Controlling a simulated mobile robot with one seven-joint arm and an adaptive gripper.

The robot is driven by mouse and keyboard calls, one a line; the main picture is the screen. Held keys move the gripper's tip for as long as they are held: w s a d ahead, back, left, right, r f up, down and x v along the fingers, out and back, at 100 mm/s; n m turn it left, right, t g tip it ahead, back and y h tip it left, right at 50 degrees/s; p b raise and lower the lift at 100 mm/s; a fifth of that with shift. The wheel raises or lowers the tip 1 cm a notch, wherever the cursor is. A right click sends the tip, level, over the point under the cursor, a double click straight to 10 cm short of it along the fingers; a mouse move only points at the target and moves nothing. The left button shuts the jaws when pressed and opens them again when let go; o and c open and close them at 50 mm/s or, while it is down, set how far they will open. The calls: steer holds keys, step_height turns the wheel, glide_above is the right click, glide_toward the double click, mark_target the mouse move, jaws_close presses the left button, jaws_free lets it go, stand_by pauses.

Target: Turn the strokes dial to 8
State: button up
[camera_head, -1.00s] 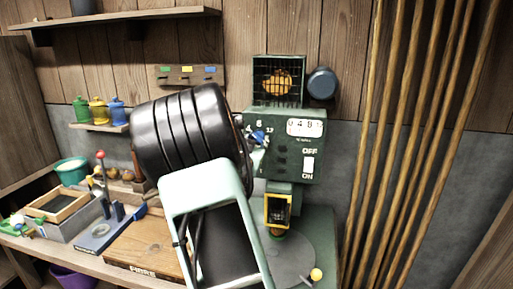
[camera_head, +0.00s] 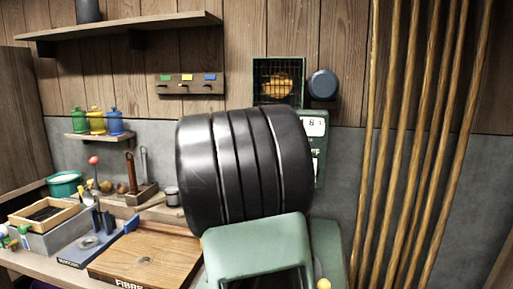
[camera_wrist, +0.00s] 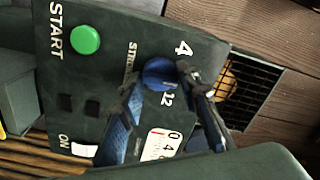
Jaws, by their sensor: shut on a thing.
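The strokes dial (camera_wrist: 158,73) is a round blue knob on the dark green machine panel, seen turned sideways in the wrist view. A "4" and a "12" show beside it, and the lettering next to it is partly hidden. My gripper (camera_wrist: 160,80) has one blue-and-black finger on each side of the knob and is shut on it. I cannot make out the dial's pointer or an "8". In the head view my arm hides the dial and most of the green machine (camera_head: 320,172).
On the panel are a green START button (camera_wrist: 85,40) and a white counter (camera_wrist: 160,145). A wire-caged orange lamp (camera_head: 278,84) and a blue round thing (camera_head: 322,84) are above. Wooden poles (camera_head: 415,140) stand at the right. A cluttered bench (camera_head: 150,255) is at the left.

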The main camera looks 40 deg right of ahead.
steer(key=shift+m+b, duration=0.3)
steer(key=shift+m, duration=0.1)
steer(key=o, duration=1.2)
steer(key=shift+c, duration=0.2)
steer(key=v, duration=1.2)
